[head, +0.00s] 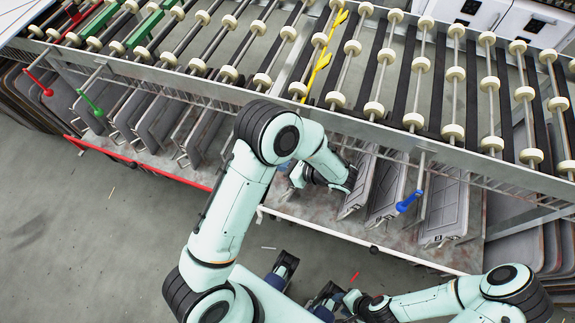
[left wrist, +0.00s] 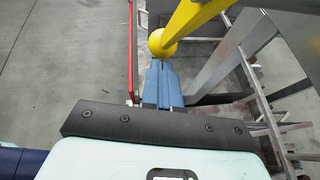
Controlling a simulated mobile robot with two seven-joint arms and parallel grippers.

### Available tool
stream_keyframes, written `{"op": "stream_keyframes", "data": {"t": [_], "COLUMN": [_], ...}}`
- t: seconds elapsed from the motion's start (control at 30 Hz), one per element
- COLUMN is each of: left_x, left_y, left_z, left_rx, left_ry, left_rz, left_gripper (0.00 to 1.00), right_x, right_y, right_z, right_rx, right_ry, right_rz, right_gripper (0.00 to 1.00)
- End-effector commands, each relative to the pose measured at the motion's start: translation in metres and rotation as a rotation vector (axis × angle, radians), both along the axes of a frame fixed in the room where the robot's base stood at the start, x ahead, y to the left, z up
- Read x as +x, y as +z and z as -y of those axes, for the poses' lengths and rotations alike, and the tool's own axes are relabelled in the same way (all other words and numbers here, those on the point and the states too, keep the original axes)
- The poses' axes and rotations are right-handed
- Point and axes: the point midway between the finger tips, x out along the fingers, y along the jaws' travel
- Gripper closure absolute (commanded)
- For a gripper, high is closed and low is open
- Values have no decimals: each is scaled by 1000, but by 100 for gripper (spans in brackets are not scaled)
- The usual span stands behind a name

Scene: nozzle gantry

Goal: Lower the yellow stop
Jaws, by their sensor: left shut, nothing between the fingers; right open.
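The yellow stop (head: 321,62) shows in the head view as a bright yellow bar with prongs, raised among the rollers. In the left wrist view a yellow lever (left wrist: 198,17) comes down from the upper right and ends in a yellow ball (left wrist: 162,43). My left gripper (left wrist: 163,66) is shut and empty, its blue fingertips right at the ball; I cannot tell whether they touch. In the head view my left arm hides that gripper and the lever. My right gripper (head: 306,277) is open and empty, over the floor in front of the rack.
The roller rack (head: 240,95) runs across the top. Red (head: 46,90), green (head: 97,110) and blue (head: 410,201) levers hang along its front. Grey panels (head: 445,207) stand below on a shelf with a red edge (head: 140,162). Floor (head: 80,220) at the left is clear.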

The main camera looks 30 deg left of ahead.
Motion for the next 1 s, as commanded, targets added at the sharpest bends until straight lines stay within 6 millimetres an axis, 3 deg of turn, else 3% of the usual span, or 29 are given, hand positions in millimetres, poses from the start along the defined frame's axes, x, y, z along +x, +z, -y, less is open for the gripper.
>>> {"op": "stream_keyframes", "data": {"t": [0.5,1.0], "left_x": [-9,-13], "left_y": [18,33], "left_z": [-41,-58], "left_rx": [263,253], "left_ry": [-2,0], "left_rz": [-64,-59], "left_gripper": [100,100], "right_x": [4,8], "right_y": [13,27], "right_z": [0,0], "right_rx": [1,0], "right_ry": [0,0], "right_rz": [5,10], "right_gripper": [57,57]}}
